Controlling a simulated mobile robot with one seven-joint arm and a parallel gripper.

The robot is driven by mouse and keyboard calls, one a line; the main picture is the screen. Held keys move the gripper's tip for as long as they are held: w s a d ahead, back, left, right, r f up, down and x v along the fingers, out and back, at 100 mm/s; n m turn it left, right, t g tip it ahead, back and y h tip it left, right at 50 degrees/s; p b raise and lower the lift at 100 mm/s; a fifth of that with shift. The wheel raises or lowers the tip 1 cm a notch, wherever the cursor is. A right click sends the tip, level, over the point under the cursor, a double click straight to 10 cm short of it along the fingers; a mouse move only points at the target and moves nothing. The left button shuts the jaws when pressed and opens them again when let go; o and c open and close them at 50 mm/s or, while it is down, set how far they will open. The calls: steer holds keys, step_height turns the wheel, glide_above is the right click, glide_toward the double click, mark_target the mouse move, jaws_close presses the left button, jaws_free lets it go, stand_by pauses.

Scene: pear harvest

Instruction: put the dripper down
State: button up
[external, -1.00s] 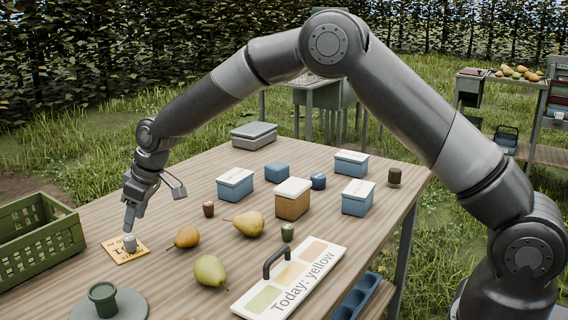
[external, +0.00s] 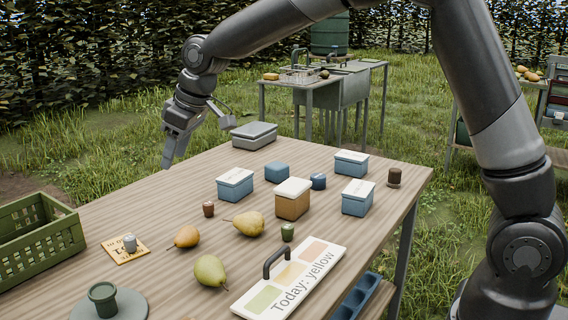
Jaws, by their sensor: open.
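A small grey cylindrical piece, which I take to be the dripper (external: 130,243), stands upright on the tan printed card (external: 118,252) at the table's left side. My gripper (external: 172,158) is open and empty. It hangs above the table's far left edge, up and to the right of the grey piece and clear of it.
A green crate (external: 62,240) stands at the left. Pears (external: 211,271), lidded boxes (external: 292,203), small cups (external: 318,181) and a handled colour board (external: 262,298) occupy the table. A green cup (external: 103,296) sits on a round plate (external: 133,308) in front.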

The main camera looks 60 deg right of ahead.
steer(key=s+d+r+m, duration=0.1)
steer(key=s+d+r, duration=0.15)
steer(key=s, duration=0.45)
steer(key=s+d+r+h, duration=0.1)
steer(key=s+d+r, duration=0.1)
steer(key=s+r, duration=0.35)
steer(key=s+d+r+m, duration=0.1)
steer(key=s+d+r, duration=0.1)
steer(key=s, duration=0.7)
steer(key=s+d+f+m, duration=0.1)
steer(key=s+d, duration=0.1)
steer(key=s, duration=0.7)
steer(key=s+d+f+m+t, duration=0.1)
steer(key=s+d, duration=0.1)
steer(key=s, duration=0.7)
steer(key=shift+s+f, duration=0.3)
